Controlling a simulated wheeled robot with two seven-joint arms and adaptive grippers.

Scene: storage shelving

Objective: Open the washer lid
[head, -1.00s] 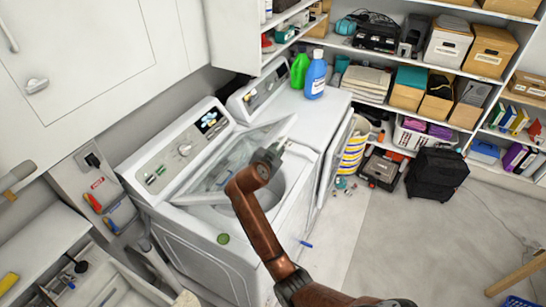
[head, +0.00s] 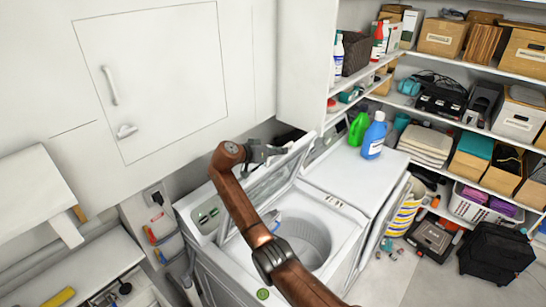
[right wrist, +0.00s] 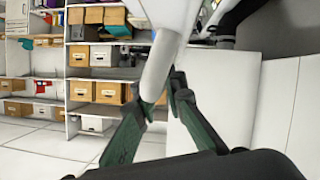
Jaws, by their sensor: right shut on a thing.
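The washer (head: 345,221) stands below the cabinets, and its round drum opening is exposed. The washer lid (head: 294,158) is raised and tilted steeply back towards the control panel (head: 207,214). My right gripper (head: 275,152) is at the lid's upper edge, shut on it; my arm hides part of the lid and the panel. In the right wrist view the white lid edge (right wrist: 160,75) passes between the green fingers of the right gripper (right wrist: 160,100). My left gripper is in neither view.
A green bottle (head: 359,129) and a blue bottle (head: 375,136) stand on the white machine beside the washer. White cabinets (head: 150,80) hang close behind the arm. Shelves with boxes and a black case (head: 496,252) are at the right.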

